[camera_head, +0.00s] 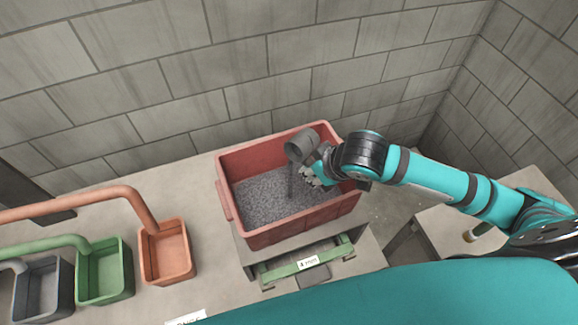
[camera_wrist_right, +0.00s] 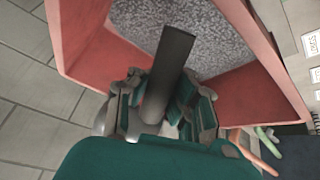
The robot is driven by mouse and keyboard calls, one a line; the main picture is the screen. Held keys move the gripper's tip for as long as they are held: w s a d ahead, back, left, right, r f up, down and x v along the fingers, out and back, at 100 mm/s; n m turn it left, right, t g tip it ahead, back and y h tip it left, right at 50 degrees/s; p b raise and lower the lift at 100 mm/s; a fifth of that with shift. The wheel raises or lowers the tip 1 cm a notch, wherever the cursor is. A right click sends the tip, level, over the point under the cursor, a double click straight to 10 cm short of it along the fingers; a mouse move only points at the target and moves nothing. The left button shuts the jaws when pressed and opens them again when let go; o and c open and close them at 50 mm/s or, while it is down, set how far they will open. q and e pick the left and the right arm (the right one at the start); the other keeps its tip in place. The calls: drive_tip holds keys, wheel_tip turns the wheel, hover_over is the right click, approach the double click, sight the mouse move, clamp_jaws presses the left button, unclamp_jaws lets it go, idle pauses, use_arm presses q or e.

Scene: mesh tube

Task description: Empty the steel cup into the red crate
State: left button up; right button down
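The steel cup (camera_head: 301,147) is tipped on its side above the red crate (camera_head: 289,232), with its open end toward the left. My right gripper (camera_head: 322,168) is shut on it, and the fingers (camera_wrist_right: 162,108) also show around it in the right wrist view. The cup's inside is hidden. My left gripper is not in view.
Grey granules (camera_head: 266,197) cover the crate's floor. Orange (camera_head: 166,253), green (camera_head: 104,272) and dark grey (camera_head: 42,289) bins with pipes stand at the left. A green-railed stand (camera_head: 306,262) is in front of the crate. A block wall (camera_head: 270,50) rises behind.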

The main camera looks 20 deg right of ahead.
drive_tip(key=shift+w, duration=0.15)
drive_tip(key=shift+r+t+p, duration=0.1)
drive_tip(key=shift+t+p, duration=0.2)
drive_tip(key=shift+p, duration=0.05)
drive_tip(key=shift+r+h+p, duration=0.1)
drive_tip(key=shift+h+p, duration=0.25)
drive_tip(key=shift+h, duration=0.15)
drive_tip(key=shift+d+n+t+h, duration=0.15)
drive_tip(key=shift+n+t+h, duration=0.15)
drive_tip(key=shift+t+h, duration=0.15)
drive_tip(key=shift+h+p, duration=0.25)
drive_tip(key=shift+p, duration=0.2)
drive_tip(key=shift+r+n+t+h+p, duration=0.15)
drive_tip(key=shift+n+t+h+p, duration=0.2)
drive_tip(key=shift+t+h, duration=0.2)
drive_tip(key=shift+d+r+n+t+h+p, duration=0.1)
drive_tip(key=shift+r+n+t+h+p, duration=0.2)
drive_tip(key=shift+t+h, duration=0.35)
drive_tip(key=shift+f+h, duration=0.1)
drive_tip(key=shift+h, duration=0.2)
